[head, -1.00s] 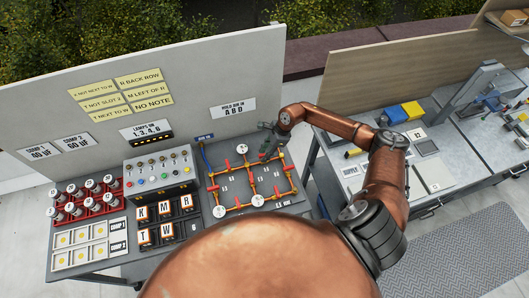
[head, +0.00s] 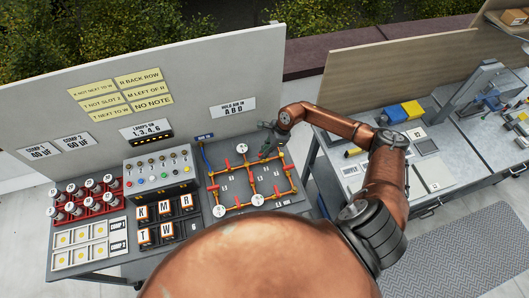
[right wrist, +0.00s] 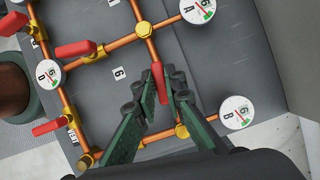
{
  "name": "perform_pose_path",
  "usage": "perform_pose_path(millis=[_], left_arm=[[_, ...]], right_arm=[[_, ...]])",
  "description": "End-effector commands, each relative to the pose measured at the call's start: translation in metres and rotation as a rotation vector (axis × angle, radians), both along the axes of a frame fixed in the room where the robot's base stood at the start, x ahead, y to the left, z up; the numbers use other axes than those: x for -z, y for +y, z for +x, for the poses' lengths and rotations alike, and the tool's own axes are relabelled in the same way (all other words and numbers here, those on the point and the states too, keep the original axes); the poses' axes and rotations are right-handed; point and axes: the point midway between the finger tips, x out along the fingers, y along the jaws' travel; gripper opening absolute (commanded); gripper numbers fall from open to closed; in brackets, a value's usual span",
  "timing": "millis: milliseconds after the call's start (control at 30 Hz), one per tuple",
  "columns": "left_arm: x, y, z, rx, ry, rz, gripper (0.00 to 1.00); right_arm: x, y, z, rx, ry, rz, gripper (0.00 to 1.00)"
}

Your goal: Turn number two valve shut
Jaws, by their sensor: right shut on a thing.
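The pipe board (head: 217,182) stands on the left bench, with orange pipes, red valve handles and round white gauges. My right gripper (head: 266,151) is at the board's back right part. In the right wrist view its dark green fingers (right wrist: 161,90) are shut on a red valve handle (right wrist: 160,79). That handle lies roughly along its pipe, between a yellow pipe joint (right wrist: 145,30) and the joint near gauge B (right wrist: 236,112). The number of this valve is hidden or too small to read. Other red handles (right wrist: 75,50) are clear of the fingers. My left gripper is out of view.
Gauges A (right wrist: 198,8) and D (right wrist: 48,73) stand near the gripped handle. A sign on the upright panel reads "HOLD AIR IN A B D" (head: 233,107). A switch box (head: 160,172) and letter blocks (head: 165,220) stand left of the board. Another bench (head: 375,185) is to the right.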

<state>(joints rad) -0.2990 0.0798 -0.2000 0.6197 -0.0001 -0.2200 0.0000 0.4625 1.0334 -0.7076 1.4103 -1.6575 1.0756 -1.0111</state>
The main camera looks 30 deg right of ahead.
Motion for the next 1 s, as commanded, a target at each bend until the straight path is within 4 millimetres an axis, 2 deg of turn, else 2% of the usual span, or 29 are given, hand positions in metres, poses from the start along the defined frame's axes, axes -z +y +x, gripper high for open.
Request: perform_pose_path(millis=[367,1000], left_arm=[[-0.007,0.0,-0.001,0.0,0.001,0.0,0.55],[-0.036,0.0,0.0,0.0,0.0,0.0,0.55]], right_arm=[[-0.002,0.001,0.0,0.186,-0.003,0.002,0.0],[-0.003,0.002,0.0,0.784,-0.004,0.002,0.0]])
